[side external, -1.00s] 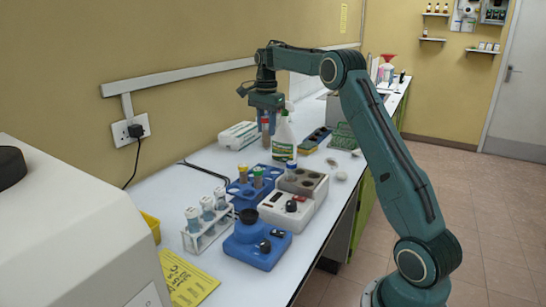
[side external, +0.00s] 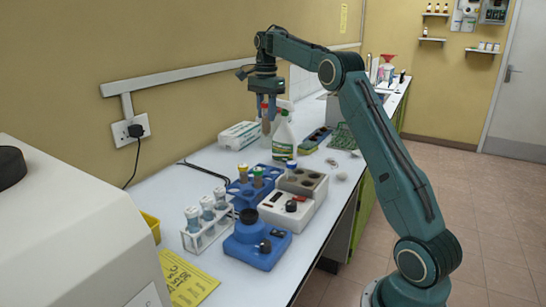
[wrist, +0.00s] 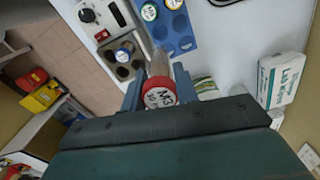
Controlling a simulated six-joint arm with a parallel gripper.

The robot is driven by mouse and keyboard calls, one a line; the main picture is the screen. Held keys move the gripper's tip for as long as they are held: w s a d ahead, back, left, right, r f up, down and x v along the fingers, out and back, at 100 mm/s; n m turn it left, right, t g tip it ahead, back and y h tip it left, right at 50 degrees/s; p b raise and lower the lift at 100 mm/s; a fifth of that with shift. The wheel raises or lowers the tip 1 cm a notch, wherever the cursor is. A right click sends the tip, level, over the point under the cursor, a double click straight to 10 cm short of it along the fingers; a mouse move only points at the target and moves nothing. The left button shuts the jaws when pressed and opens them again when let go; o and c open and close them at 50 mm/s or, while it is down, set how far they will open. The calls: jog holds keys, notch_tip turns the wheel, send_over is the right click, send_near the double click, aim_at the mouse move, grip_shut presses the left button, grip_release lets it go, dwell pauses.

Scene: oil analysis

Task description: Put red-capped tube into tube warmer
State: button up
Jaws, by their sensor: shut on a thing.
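In the wrist view the red cap (wrist: 160,92), marked M3, sits between the fingers. The tube warmer (side external: 306,182), a grey block with round wells on a white control box (side external: 288,208), stands nearer the side camera. A blue-capped tube (side external: 291,168) is in one well; other wells look empty. The warmer also shows in the wrist view (wrist: 110,55), beyond the held tube.
A blue rack (side external: 243,193) with two capped tubes stands left of the warmer.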

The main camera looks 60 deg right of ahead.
dwell(0.4)
jog(key=s+d+f, duration=0.5)
jog(key=s, duration=0.4)
jog(key=shift+s+f, duration=0.15)
jog(key=shift+f, duration=0.2)
jog(key=shift+d+f, duration=0.1)
jog(key=shift+f, duration=0.1)
jog(key=shift+f, duration=5.35)
